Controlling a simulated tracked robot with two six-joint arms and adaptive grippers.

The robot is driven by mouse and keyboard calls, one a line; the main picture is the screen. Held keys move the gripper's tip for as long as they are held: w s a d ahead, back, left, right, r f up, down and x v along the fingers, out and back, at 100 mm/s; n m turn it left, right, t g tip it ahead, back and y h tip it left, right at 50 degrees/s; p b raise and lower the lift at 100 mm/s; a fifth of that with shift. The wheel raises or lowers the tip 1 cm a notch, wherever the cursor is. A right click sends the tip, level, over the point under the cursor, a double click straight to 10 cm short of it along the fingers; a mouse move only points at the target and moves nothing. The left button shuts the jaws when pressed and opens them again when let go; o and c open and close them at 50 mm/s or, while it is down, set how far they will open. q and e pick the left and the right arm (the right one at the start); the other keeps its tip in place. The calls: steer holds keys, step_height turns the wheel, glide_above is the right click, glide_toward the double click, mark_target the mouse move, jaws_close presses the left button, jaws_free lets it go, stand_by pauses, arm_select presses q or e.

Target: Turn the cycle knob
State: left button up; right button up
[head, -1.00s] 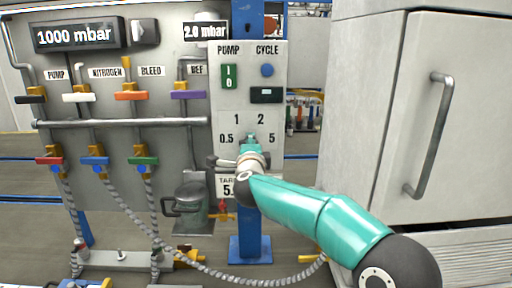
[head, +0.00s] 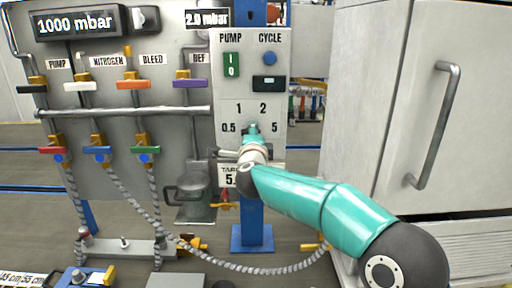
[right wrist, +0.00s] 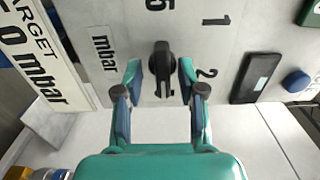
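The cycle knob (right wrist: 161,66) is a black pointer knob on the pale control panel (head: 274,154), with marks such as 0.5, 1, 2 and 5 around it. In the head view my gripper covers the knob. My right gripper (right wrist: 160,80) is open, with one fingertip on each side of the knob and a visible gap on both sides. In the head view the right gripper (head: 252,132) is at the panel face, its teal arm coming from the lower right. My left gripper is not in view.
Above the knob are a green pump switch (head: 232,65), a blue button (head: 269,58) under the CYCLE label and a small dark display (head: 269,84). Coloured valves and a grey pipe (head: 120,111) stand left. A grey cabinet (head: 360,90) with a handle stands right. A hose (head: 240,268) hangs below.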

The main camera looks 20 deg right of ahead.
steer(key=v, duration=1.1)
steer(key=shift+s, duration=0.2)
steer(key=w+d+f+n+g+h+p, duration=0.1)
steer(key=d+f+g+p, duration=0.15)
steer(key=f, duration=0.35)
steer(key=w+d+f+g+p, duration=0.1)
steer(key=d+f+p, duration=0.1)
steer(key=d+f, duration=0.3)
steer(key=s+f+n+g+y+p, duration=0.2)
steer(key=s+f+n, duration=0.1)
steer(key=f, duration=0.6)
steer(key=s+f+n+g+y+p, duration=0.1)
steer(key=s+f+n+g+p, duration=0.15)
steer(key=f, duration=0.75)
steer(key=s+a+f+n+g+y+p, duration=0.2)
steer(key=s+a+f+n+g+y, duration=0.25)
steer(key=s+f, duration=0.9)
steer(key=s+a+n+g+y, duration=0.1)
steer(key=s+a+n, duration=0.3)
steer(key=s, duration=0.4)
steer(key=s+a+n+g+y, duration=0.1)
steer(key=s+a+n+g, duration=0.2)
steer(key=s, duration=0.5)
steer(key=shift+s+a+f+n, duration=0.25)
steer(key=shift+a+f+n, duration=0.1)
steer(key=shift+a+n, duration=0.3)
